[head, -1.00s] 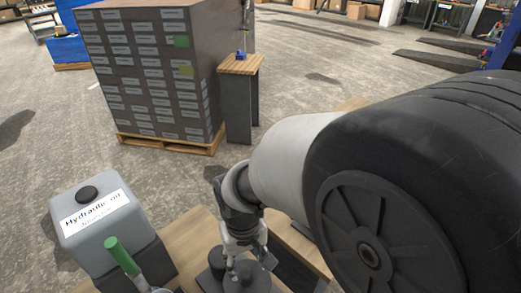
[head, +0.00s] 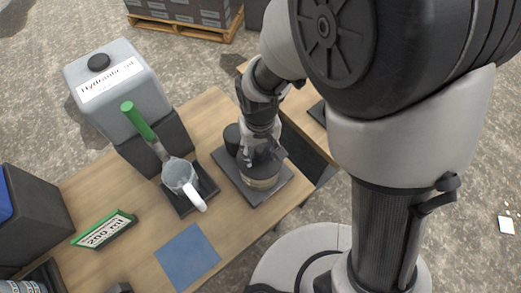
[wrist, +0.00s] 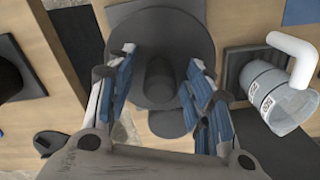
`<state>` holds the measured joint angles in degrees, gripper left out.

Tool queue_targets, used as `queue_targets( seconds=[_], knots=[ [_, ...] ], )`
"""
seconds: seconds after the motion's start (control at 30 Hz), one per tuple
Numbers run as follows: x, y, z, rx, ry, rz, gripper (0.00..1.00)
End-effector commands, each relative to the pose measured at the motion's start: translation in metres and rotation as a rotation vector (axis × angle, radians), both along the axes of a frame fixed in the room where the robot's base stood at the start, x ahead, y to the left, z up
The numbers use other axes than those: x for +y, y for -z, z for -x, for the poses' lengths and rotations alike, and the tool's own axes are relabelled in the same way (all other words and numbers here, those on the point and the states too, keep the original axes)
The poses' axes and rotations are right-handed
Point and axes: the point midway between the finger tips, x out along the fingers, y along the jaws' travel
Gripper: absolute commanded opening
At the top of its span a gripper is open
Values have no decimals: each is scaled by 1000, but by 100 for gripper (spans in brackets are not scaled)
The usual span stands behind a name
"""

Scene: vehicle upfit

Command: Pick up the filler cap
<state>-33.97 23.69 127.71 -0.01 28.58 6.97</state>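The filler cap appears to be the dark grey round disc with a raised central knob (wrist: 150,35) in the wrist view. My gripper (wrist: 160,85) is open above it, with blue-padded fingers to the left and right of the knob, showing gaps on both sides. In the head view my gripper (head: 262,158) points down over a round piece on a dark square plate (head: 272,193), and hides most of the cap. Whether the fingers touch the cap cannot be told.
A clear measuring jug (head: 181,177) with a white handle stands left of the plate. A 200 ml sign (head: 104,230) and blue mat (head: 187,257) lie on the wooden bench.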

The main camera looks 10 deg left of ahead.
Motion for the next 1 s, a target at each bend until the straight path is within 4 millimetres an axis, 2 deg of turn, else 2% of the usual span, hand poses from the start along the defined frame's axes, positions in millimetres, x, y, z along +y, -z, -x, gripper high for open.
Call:
queue_targets(
  seconds=[0.07, 0.7, 1.0],
  knots=[
    [0, 0, 0, 0, 0, 0, 42],
    [0, 0, 0, 0, 0, 0, 0],
    [0, -2, 0, 0, 0, 0, 0]
  ],
)
